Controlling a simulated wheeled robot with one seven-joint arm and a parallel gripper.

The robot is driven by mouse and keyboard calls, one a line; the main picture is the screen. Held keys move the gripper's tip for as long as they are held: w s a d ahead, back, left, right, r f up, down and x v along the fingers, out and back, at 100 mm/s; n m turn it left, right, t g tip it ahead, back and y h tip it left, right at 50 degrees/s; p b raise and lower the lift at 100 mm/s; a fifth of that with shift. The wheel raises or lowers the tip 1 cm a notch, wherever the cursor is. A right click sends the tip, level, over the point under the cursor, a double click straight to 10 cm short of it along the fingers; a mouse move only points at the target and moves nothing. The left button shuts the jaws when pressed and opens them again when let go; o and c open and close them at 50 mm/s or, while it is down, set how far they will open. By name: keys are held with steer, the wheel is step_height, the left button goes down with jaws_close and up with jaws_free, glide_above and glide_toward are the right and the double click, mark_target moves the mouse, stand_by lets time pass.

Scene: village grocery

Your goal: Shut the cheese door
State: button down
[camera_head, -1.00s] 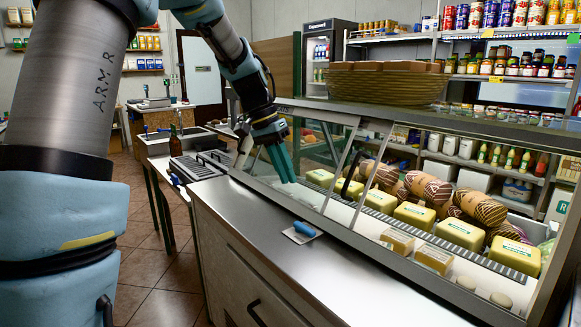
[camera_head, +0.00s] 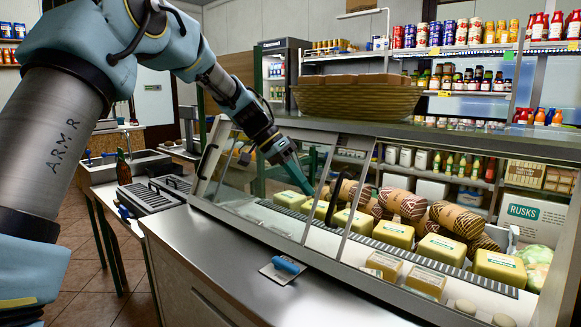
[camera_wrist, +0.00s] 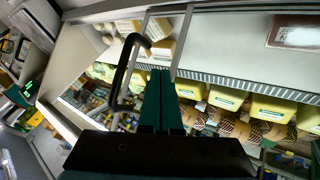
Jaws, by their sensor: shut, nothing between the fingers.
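A slanted glass-fronted display case (camera_head: 300,238) holds yellow packaged blocks (camera_head: 393,233) and brown patterned rolls. A black bar handle (camera_head: 333,201) stands on its glass front near two slanted metal uprights. A second black handle (camera_head: 207,160) is at the left end of the glass. My gripper (camera_head: 306,190) is shut and empty, its teal fingers pointing down just left of the middle handle. In the wrist view, the fingers (camera_wrist: 159,75) lie close beside a black handle (camera_wrist: 120,75). I cannot tell whether they touch it, or how far each pane stands open.
A steel counter (camera_head: 215,255) runs in front of the case, with a blue-handled tool (camera_head: 286,265) on it. A wicker basket (camera_head: 355,100) stands on the case's top. A dark bottle (camera_head: 123,168) is on the left table. Stocked shelves fill the back.

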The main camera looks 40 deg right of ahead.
steer(key=s, duration=0.3)
steer(key=s+p, duration=0.1)
steer(key=shift+s+d+f, duration=0.25)
steer(key=shift+s+d, duration=0.05)
steer(key=shift+d, duration=0.1)
steer(key=s+d+b, duration=0.1)
steer(key=s+d, duration=0.2)
steer(key=s, duration=0.9)
steer(key=s+d+b, duration=0.1)
steer(key=s+d, duration=0.2)
steer(key=s, duration=0.9)
steer(key=s+d+b, duration=0.1)
steer(key=s+d, duration=0.2)
steer(key=s, duration=1)
steer(key=shift+d+b, duration=0.3)
steer(key=shift+b, duration=0.05)
steer(key=shift+s+r, duration=0.1)
steer(key=shift+s, duration=0.05)
